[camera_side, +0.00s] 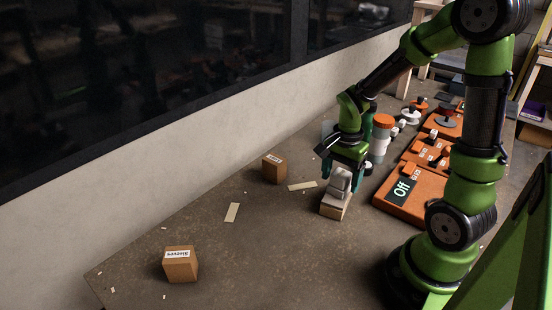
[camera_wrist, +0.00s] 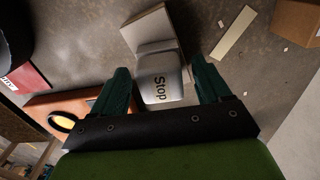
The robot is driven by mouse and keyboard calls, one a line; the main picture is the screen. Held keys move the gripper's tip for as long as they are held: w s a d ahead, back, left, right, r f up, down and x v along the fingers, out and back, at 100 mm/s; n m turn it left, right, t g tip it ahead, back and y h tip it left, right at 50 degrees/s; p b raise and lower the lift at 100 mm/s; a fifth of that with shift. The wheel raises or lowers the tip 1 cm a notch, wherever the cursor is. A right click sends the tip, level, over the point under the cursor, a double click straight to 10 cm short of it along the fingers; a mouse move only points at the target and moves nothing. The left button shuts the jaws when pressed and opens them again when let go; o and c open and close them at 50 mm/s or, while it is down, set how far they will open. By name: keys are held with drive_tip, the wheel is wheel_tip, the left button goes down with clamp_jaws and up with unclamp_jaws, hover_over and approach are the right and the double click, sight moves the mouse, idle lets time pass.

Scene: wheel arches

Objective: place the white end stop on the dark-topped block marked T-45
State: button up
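The end stop (camera_side: 340,182) is a pale grey-white piece. It is lettered "Stop" in the wrist view (camera_wrist: 159,82). It appears to rest on a pale-topped wooden block (camera_side: 334,208), which also shows in the wrist view (camera_wrist: 149,29). My gripper (camera_side: 344,180) is directly over the end stop, with its dark green fingers on either side of it. In the wrist view my gripper (camera_wrist: 160,80) is open, with narrow gaps beside the piece. I cannot make out a T-45 mark or a dark-topped block.
An orange panel (camera_side: 382,204) with a dark "Off" sign lies right of the end stop, with more orange units behind. A cardboard box (camera_side: 274,170) and a "Sleeves" box (camera_side: 181,268) stand left. Pale strips (camera_side: 232,212) lie on the otherwise mostly clear table.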

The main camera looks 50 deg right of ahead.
sight(342, 174)
drive_tip(key=shift+r, duration=0.1)
wheel_tip(342, 174, up, 12)
drive_tip(key=s+a+r+n+t+y, duration=0.1)
drive_tip(key=a+r+n+t, duration=0.1)
drive_tip(key=a+n, duration=0.5)
drive_tip(key=s+a+r+n+t+y, duration=0.1)
drive_tip(key=s+a+r+n+t, duration=0.1)
drive_tip(key=a+n+t, duration=0.3)
drive_tip(key=shift+s+a+r+n, duration=0.2)
drive_tip(key=shift+a+r+n, duration=0.45)
drive_tip(key=shift+a+n, duration=0.3)
